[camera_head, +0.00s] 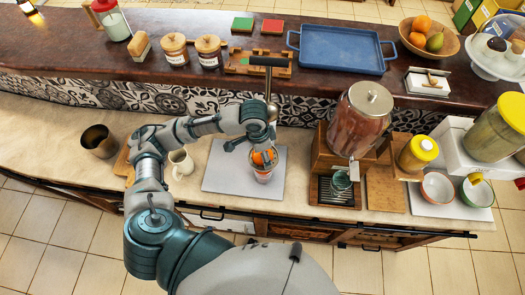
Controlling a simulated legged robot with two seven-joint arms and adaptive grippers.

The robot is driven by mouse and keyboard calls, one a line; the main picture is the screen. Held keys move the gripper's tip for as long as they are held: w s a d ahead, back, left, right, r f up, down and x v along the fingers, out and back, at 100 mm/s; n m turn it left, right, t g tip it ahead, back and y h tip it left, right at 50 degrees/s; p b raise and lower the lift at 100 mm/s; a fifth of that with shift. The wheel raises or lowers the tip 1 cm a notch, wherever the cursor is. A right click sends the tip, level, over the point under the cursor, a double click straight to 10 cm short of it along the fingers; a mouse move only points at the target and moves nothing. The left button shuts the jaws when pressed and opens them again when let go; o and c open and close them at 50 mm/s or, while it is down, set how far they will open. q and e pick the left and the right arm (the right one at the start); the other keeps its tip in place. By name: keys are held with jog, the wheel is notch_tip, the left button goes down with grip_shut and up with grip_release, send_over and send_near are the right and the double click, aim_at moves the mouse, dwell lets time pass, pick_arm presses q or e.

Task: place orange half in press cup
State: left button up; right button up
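My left gripper (262,153) points down over the grey board on the counter, at the orange half (264,158). The orange half shows as a small orange patch right at the fingertips. Whether the fingers are closed on it is too small to tell. Just below it is a clear cup-like vessel (263,176). I cannot tell whether the orange half touches it. A press lever with a dark handle (268,61) and metal shaft rises behind my wrist. The rest of the press, including its cup, is mostly hidden by my arm. My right gripper is not in view.
The grey board (218,173) has free room left of the press. A white mug (181,162) and a dark metal cup (98,141) stand to the left. A drink dispenser (359,120) stands to the right. A blue tray (341,50) and fruit bowl (445,50) are on the raised ledge.

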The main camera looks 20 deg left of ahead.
aim_at(259, 155)
pick_arm(q)
jog(key=shift+d+r, duration=0.1)
jog(key=shift+r, duration=0.1)
notch_tip(259, 155, up, 12)
jog(key=s+a, duration=0.1)
jog(key=shift+f+p, duration=0.15)
jog(key=shift+p, duration=0.15)
dwell(0.5)
